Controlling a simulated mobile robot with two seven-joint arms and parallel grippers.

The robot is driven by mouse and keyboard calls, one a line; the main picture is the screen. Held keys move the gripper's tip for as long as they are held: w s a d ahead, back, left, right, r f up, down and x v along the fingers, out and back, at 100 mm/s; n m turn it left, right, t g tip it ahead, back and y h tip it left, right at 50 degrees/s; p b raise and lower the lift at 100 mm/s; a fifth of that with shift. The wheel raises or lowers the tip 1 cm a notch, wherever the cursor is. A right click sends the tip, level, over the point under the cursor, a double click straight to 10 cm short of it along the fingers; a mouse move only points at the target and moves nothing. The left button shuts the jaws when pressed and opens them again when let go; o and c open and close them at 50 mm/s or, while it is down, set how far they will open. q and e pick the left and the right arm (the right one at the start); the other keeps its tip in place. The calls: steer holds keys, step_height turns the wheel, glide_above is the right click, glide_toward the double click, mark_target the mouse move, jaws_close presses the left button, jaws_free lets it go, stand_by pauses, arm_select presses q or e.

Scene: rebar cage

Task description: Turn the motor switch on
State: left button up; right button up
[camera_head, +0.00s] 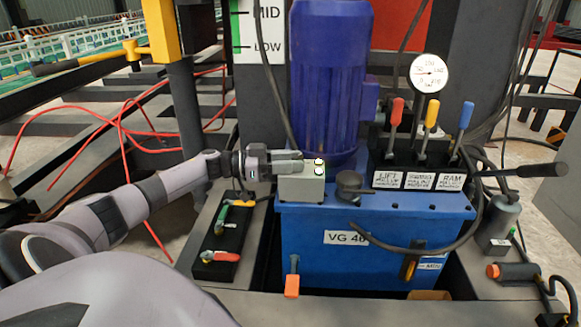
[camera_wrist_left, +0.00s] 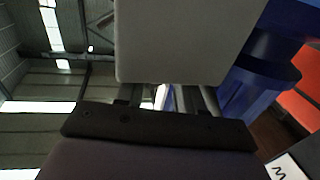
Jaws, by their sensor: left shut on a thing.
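The motor switch is a small light grey box (camera_head: 300,188) at the foot of the blue motor (camera_head: 328,80), on the blue tank's top. A round white control with a little green shows at its right edge. My left gripper (camera_head: 298,163) reaches in from the left at the box's upper side, its jaws shut on the switch. The exact contact is hidden. In the left wrist view the box's pale face (camera_wrist_left: 185,40) fills the upper middle, close to the fingers (camera_wrist_left: 180,98). My right gripper is not in view.
Red, yellow and blue levers (camera_head: 428,115) stand on a black valve block right of the motor, below a pressure gauge (camera_head: 430,73). The blue tank (camera_head: 350,265) carries the unit. A black tray (camera_head: 222,240) with coloured-handled valves lies left. Cables hang around the levers.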

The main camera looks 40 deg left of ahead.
arm_select(q)
steer(key=shift+w+a+m+g+h+b, duration=0.15)
steer(key=shift+m+g+h+b, duration=0.35)
steer(key=shift+m+g+h, duration=0.35)
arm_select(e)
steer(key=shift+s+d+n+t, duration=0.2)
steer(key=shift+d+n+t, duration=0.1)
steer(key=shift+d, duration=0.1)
arm_select(q)
steer(key=shift+f+m+g+h, duration=0.1)
steer(key=shift+m+g+h, duration=0.15)
steer(key=shift+g+h, duration=0.1)
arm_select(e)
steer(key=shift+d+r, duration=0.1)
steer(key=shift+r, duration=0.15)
arm_select(q)
steer(key=o, duration=1)
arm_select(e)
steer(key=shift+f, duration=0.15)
